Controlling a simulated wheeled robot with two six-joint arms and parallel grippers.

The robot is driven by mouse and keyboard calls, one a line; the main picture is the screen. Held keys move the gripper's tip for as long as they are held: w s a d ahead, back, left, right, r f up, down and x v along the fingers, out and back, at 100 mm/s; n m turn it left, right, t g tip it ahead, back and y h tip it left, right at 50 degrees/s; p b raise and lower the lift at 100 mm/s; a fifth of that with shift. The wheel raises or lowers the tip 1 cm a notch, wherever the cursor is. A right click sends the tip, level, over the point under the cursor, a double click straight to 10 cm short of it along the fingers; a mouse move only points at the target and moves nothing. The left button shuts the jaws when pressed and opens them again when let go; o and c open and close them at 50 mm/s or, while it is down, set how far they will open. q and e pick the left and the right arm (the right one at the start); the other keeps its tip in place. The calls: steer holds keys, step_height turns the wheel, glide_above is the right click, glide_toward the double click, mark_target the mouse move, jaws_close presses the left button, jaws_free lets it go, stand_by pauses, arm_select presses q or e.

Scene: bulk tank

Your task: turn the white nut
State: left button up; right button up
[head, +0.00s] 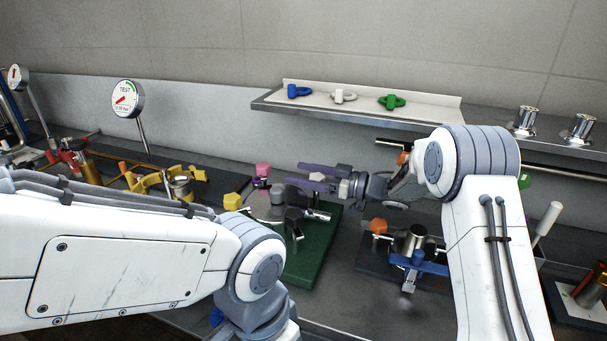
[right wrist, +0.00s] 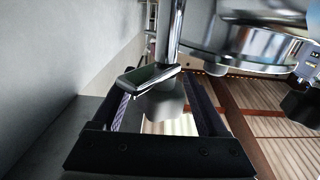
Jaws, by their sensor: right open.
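A small white ring-shaped piece (head: 343,96), the only white nut-like thing I can make out, lies on the shelf between a blue one and a green one. My right gripper (head: 298,177) is open, its purple fingers pointing left, well below the shelf and above the green base (head: 318,250). In the right wrist view, the open fingers (right wrist: 153,87) straddle a chrome post with a flat dark-edged piece and a grey knob (right wrist: 165,104). I cannot tell whether they touch. My left arm crosses the lower left; its gripper is out of view.
Pink (head: 262,170), yellow (head: 232,202) and orange (head: 378,226) knobs stand near my right gripper. The shelf (head: 420,116) overhangs the back of the bench. A round gauge (head: 127,98) stands at the left, near a yellow fitting (head: 150,182).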

mark_target(316, 173)
jaws_close()
steer(key=shift+m+t, duration=0.3)
steer(key=shift+t, duration=0.2)
steer(key=m+t+h+b, duration=0.3)
steer(key=h, duration=0.1)
steer(key=w+d+m+t+h+b, duration=0.1)
steer(key=m+t+h+b, duration=0.2)
steer(key=m+t+h, duration=0.1)
steer(key=w+d+m+t+h+b, duration=0.1)
steer(key=m+t+h+b, duration=0.2)
steer(key=h, duration=0.1)
steer(key=shift+f+t+b, duration=0.15)
steer(key=shift+t+b, duration=0.15)
steer(key=shift+b, duration=0.1)
steer(key=shift+w+d+m+h+b, duration=0.1)
steer(key=shift+d+m+h+b, duration=0.1)
steer(key=shift+m+h, duration=0.35)
steer(key=shift+d+m+h+b, duration=0.2)
steer(key=shift+m+h, duration=0.25)
steer(key=shift+h, duration=0.2)
steer(key=shift+r, duration=0.2)
